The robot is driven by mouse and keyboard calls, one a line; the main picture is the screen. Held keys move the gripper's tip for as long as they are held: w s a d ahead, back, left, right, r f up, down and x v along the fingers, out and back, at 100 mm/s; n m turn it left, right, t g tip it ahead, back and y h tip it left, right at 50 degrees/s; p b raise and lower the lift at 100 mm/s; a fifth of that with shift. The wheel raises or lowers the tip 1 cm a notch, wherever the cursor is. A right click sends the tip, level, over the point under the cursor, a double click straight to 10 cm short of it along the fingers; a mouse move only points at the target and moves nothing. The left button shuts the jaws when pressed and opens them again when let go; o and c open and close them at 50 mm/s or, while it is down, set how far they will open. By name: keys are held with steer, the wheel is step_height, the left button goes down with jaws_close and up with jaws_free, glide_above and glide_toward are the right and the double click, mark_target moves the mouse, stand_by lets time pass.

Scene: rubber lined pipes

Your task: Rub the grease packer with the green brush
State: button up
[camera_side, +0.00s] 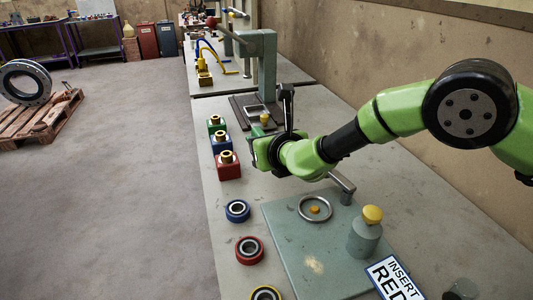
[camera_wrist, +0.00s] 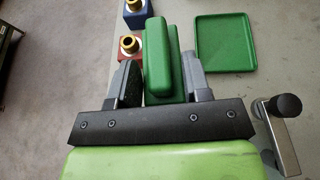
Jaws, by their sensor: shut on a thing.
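In the wrist view a green block-shaped brush (camera_wrist: 158,62) sits between the two grey fingers of my gripper (camera_wrist: 162,75), which is shut on it. Its underside is hidden. In the side view my gripper (camera_side: 264,148) is above the bench, just right of the blue and red blocks; the brush is hard to make out there. The grease packer is not labelled. It may be the grey-green plate (camera_side: 290,245) with a metal ring (camera_side: 316,209) and a yellow-knobbed grey cylinder (camera_side: 364,238), in front of my gripper. Brush and plate are apart.
Green (camera_side: 216,124), blue (camera_side: 221,141) and red (camera_side: 228,165) blocks with brass collars line the left edge. Several bearings (camera_side: 237,211) lie nearer. A green tray (camera_wrist: 224,42) and black-knobbed crank (camera_wrist: 284,106) are right of the brush. A press (camera_side: 265,65) stands behind.

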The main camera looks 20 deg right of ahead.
steer(key=s+d, duration=0.2)
steer(key=s, duration=1.9)
steer(key=shift+s+d+f, duration=0.1)
steer(key=shift+d+f, duration=0.05)
steer(key=shift+f, duration=2.9)
step_height(320, 180, down, 2)
steer(key=shift+f, duration=0.2)
steer(key=shift+v, duration=0.9)
steer(key=shift+c, duration=0.4)
steer(key=shift+s+f, duration=0.2)
steer(key=shift+s, duration=0.95)
steer(key=shift+w, duration=1.85)
steer(key=shift+w+r, duration=0.15)
steer(key=shift+w, duration=0.05)
step_height(320, 180, up, 8)
